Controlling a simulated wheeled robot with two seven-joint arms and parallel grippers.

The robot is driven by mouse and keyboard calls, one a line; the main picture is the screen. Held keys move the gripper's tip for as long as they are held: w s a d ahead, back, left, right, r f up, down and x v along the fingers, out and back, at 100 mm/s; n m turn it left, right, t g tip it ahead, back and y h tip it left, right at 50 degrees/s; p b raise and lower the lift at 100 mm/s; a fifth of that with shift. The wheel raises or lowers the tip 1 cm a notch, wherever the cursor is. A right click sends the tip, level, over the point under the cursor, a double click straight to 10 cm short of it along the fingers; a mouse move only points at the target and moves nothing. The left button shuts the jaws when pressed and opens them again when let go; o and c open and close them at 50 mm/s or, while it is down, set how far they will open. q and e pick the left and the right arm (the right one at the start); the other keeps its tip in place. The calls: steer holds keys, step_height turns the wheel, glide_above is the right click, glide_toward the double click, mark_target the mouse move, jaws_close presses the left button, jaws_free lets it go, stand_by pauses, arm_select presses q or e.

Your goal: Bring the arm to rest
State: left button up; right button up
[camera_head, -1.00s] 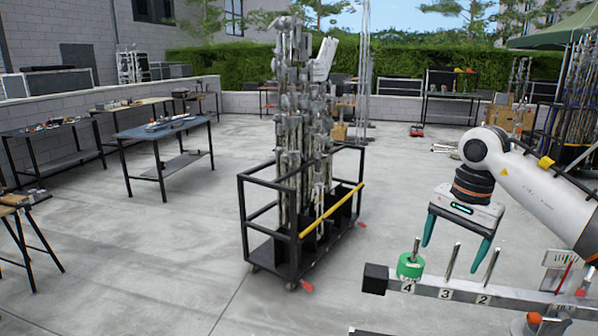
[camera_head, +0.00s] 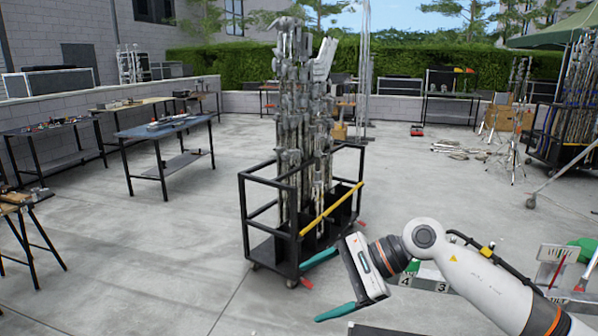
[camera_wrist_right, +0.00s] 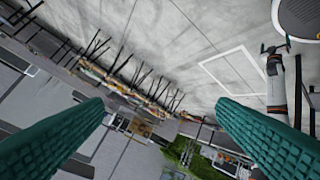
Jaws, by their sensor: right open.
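My right gripper (camera_head: 310,292) is open and empty. It hangs over the bare floor in front of the black pipe cart, turned to point left, with its teal fingers apart. In the right wrist view its two ribbed fingers (camera_wrist_right: 160,105) stand wide apart with nothing between them. A white arm part (camera_wrist_right: 277,88), probably of my left arm, shows at the right of that view; the state of its gripper is too small to tell. The left gripper does not show in the head view.
The black cart (camera_head: 248,240) with upright metal stands is close behind the right gripper. The numbered rail (camera_head: 441,286) and a green roll (camera_head: 413,266) are partly hidden by my right arm. A blue-topped table (camera_head: 135,133) stands left.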

steer(key=s+a+r+m+t+y, duration=0.35)
steer(key=a+r+m+y, duration=0.2)
steer(key=m+y, duration=0.3)
steer(key=w+d+f+m+t+h, duration=0.2)
steer(key=d+m+t+h, duration=0.25)
steer(key=m+t, duration=0.6)
steer(key=w+d+f+m+t+h, duration=0.1)
steer(key=d+f+m+t+h, duration=0.3)
steer(key=m, duration=1.2)
steer(key=s+d+f+m+g+h, duration=0.3)
steer(key=s+d+f+m+h, duration=0.2)
steer(key=d+f+m+h, duration=0.6)
steer(key=s+d+f+m+g, duration=0.1)
steer(key=s+f+m+g, duration=0.5)
steer(key=s+f, duration=0.45)
steer(key=s+d+f+m+g, duration=0.2)
steer(key=s+f+m+g, duration=0.45)
steer(key=s, duration=0.65)
step_height(320, 180, down, 24)
steer(key=s+d+f+g, duration=0.1)
steer(key=s+d+f, duration=0.1)
steer(key=s+f, duration=1.5)
steer(key=shift+d+n+g+h, duration=0.2)
steer(key=shift+n+g+h, duration=0.15)
steer(key=shift+n+h, duration=0.1)
